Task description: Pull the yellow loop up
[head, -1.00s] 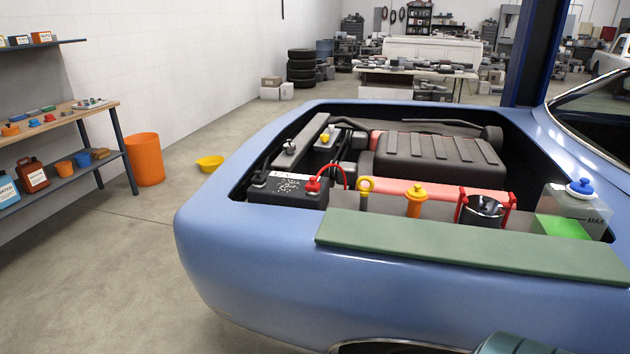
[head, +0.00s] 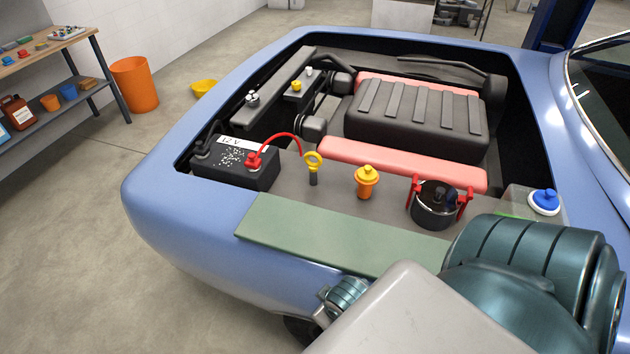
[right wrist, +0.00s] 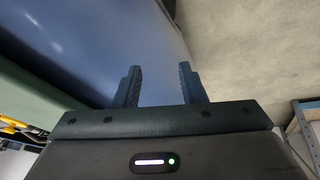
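The yellow loop (head: 313,161) stands upright on a short dark stem in the engine bay, between the black battery (head: 236,163) and the orange yellow-capped filler (head: 367,182). Nothing grips it. My right arm shows at the lower right of the head view, but its gripper is out of that view. In the right wrist view my right gripper (right wrist: 160,86) is open and empty, with its two fingers apart near the blue car body (right wrist: 100,45) and the floor. My left gripper is in neither view.
A green mat (head: 320,235) lies along the near fender. A red cable (head: 284,138) arches from the battery close to the loop. A dark pot-like reservoir with red clamps (head: 435,208) and a blue cap (head: 544,201) stand to the right.

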